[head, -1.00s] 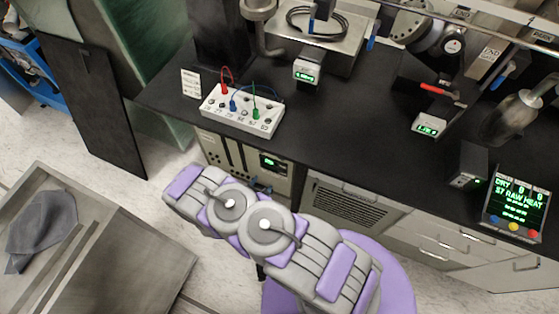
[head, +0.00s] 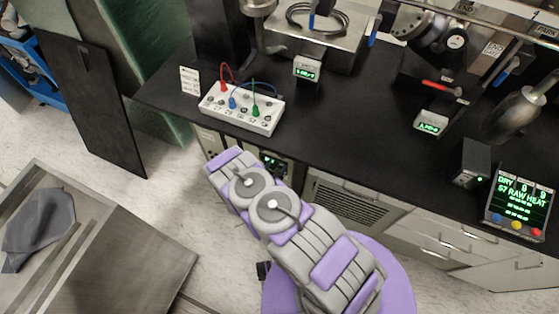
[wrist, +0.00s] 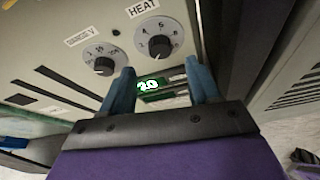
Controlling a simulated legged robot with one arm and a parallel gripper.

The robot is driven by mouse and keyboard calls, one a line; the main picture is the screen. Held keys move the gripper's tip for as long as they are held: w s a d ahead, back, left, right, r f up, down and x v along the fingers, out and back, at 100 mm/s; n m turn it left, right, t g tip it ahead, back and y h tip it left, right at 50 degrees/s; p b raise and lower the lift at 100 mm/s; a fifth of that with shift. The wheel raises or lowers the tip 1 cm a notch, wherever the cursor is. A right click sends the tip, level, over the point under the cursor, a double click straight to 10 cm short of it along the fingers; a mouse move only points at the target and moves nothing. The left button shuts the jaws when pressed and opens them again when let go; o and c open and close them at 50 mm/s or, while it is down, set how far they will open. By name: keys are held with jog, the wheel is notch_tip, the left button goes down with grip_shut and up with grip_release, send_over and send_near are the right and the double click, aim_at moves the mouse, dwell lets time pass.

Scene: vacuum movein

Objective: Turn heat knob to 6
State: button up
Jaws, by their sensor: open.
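In the wrist view the heat knob (wrist: 159,46) is a black knob on a pale numbered dial, under a white HEAT label (wrist: 142,8). Numbers around it are small; a 4 and a 6 seem readable near the top, but I cannot tell its exact setting. My gripper (wrist: 158,67) has two blue fingers spread apart with nothing between them. The fingertips are just below the heat knob in the picture, apparently apart from it. In the head view my arm covers part of the panel, and the gripper and knob are hidden.
A second similar knob (wrist: 104,60) sits left of the heat knob. A green lit display (wrist: 148,86) shows between my fingers. In the head view, the black bench top (head: 340,130) overhangs the panel and carries a white box with coloured leads (head: 240,107).

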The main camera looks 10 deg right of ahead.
aim_at(281, 158)
jog(key=shift+b+x, duration=0.3)
jog(key=shift+x, duration=2.5)
jog(key=shift+c, duration=0.2)
jog(key=c, duration=1)
